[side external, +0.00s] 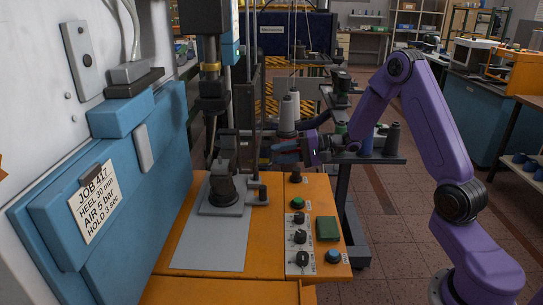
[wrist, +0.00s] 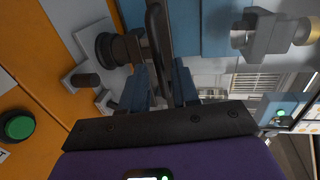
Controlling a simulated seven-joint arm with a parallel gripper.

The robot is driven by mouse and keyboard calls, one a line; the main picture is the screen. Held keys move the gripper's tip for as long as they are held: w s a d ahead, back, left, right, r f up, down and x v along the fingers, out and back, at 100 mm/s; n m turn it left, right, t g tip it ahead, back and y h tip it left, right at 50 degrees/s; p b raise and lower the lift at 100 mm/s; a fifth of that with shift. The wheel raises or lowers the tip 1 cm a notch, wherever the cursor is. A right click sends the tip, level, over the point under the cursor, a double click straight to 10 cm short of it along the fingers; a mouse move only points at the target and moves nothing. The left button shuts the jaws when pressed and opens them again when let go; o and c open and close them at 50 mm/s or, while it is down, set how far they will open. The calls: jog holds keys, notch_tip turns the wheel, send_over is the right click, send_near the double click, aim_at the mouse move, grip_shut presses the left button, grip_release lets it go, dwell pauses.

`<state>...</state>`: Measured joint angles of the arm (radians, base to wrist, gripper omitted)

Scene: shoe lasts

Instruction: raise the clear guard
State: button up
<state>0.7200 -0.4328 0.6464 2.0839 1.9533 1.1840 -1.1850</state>
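My gripper (side external: 274,151) reaches in from the right toward the press, level with a dark upright frame. I take this frame to be the edge of the clear guard (side external: 259,110); its see-through panel is hard to make out. In the wrist view my gripper (wrist: 160,72) has its two blue fingers apart. A dark, rounded bar (wrist: 158,30), seemingly part of the guard, runs between them. Narrow gaps seem to show beside the bar, and I see no clear grip on it. Behind the frame, the press's dark lower block (side external: 222,188) stands on a grey plate.
The orange bench (side external: 180,290) carries a control panel with knobs, a green button (side external: 297,203) and a green block (side external: 327,229). A blue cabinet (side external: 125,185) with a job card stands at left. A stand with thread cones (side external: 392,140) is close behind my arm.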

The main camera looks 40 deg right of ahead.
aim_at(271, 155)
jog(key=shift+x, duration=1.6)
grip_shut()
notch_tip(271, 155, up, 19)
jog(key=shift+d+r, duration=0.1)
grip_release()
jog(key=shift+s, duration=0.1)
